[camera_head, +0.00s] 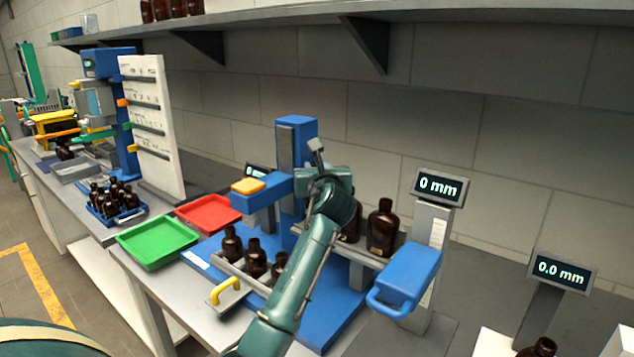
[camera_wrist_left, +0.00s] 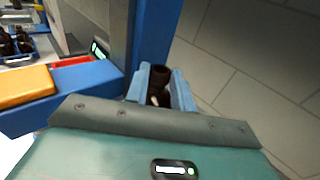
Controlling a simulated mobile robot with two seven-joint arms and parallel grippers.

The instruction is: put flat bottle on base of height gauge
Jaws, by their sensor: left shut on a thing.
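My left gripper (camera_wrist_left: 160,98) is shut on a dark brown bottle (camera_wrist_left: 159,76), whose neck and rim show between the blue fingers in the left wrist view. In the head view my arm hides the fingertips; a partly covered brown bottle (camera_head: 351,222) shows just behind the wrist, and I cannot tell if it is the held one. Another brown bottle (camera_head: 383,229) stands upright on a grey shelf to its right. A grey post with a scale and a 0 mm display (camera_head: 440,187) carries a blue arm (camera_head: 409,276); it looks like the height gauge. My right gripper is out of view.
A blue column (camera_head: 297,135) with a yellow-topped block (camera_head: 247,186) stands close left of the gripper. A rack (camera_head: 225,265) holds brown bottles. Green (camera_head: 158,242) and red (camera_head: 208,213) trays lie left. A 0.0 mm display (camera_head: 562,270) stands right.

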